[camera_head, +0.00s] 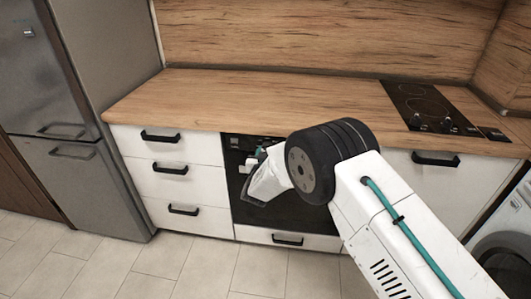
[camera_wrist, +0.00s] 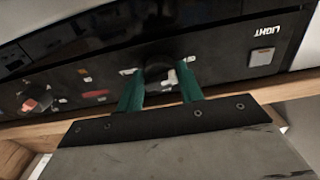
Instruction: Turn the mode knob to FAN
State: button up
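The oven's black control panel (camera_wrist: 215,62) fills the upper part of the wrist view, seen upside down. A dark round knob (camera_wrist: 163,73) with a pale mark sits between the green fingers of my gripper (camera_wrist: 161,86). One finger is on each side, close to the knob; I cannot tell whether they touch it. Small labels around it are too blurred to read, so FAN and the pointer setting are unclear. In the head view my gripper (camera_head: 258,155) is at the upper part of the black oven (camera_head: 283,213), partly hidden by my arm.
A second knob (camera_wrist: 35,102) with red marks is at the left of the panel. A square button (camera_wrist: 262,57) labelled LIGHT is at the right. White drawers (camera_head: 168,183) flank the oven, under a wooden worktop (camera_head: 250,95). The tiled floor (camera_head: 130,265) in front is clear.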

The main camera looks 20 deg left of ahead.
jog(key=shift+m, duration=0.4)
jog(key=m, duration=0.4)
jog(key=shift+a, duration=0.1)
jog(key=m, duration=1)
jog(key=shift+m, duration=0.4)
jog(key=m, duration=0.4)
jog(key=shift+m, duration=0.3)
jog(key=o, duration=1)
jog(key=shift+r, duration=0.1)
jog(key=shift+s, duration=0.1)
